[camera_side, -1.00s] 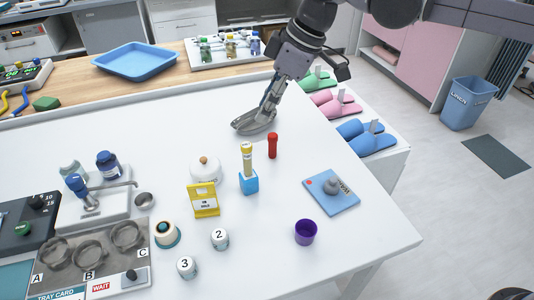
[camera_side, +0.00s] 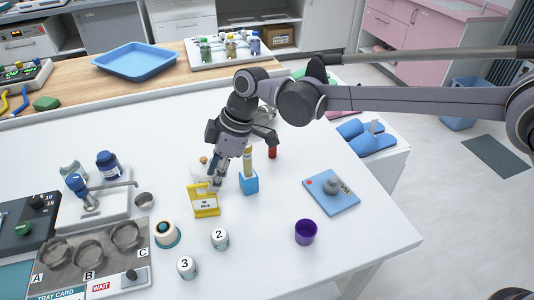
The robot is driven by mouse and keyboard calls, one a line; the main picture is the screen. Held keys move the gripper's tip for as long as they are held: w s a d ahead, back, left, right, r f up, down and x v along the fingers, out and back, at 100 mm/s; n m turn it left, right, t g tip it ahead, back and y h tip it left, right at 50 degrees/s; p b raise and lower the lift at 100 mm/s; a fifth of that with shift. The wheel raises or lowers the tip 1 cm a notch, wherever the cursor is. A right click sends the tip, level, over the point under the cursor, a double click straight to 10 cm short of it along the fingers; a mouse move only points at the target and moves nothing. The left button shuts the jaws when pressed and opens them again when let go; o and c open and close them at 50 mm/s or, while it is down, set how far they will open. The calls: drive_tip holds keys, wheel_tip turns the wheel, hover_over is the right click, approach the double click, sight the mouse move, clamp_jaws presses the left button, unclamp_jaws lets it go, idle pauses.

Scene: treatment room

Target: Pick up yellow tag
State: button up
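The yellow tag (camera_side: 206,207), with a white label panel and dark print, stands upright on the white table at the middle. My gripper (camera_side: 216,184) points down just above and behind the tag's top edge, close to its upper right corner. Whether the fingers touch the tag or are spread around it cannot be told at this size. The tag still stands on the table.
A blue holder (camera_side: 249,183) with a yellow-capped tube stands close right of the gripper. A white lidded pot (camera_side: 197,171) is partly hidden behind the fingers. Numbered jars (camera_side: 219,239) and a purple cup (camera_side: 305,232) stand in front. A red tube (camera_side: 272,152) stands behind.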

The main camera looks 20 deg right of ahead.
sight(207, 194)
drive_tip(key=x, duration=0.9)
drive_tip(key=shift+a+f, duration=0.2)
drive_tip(key=shift+f, duration=0.1)
clamp_jaws()
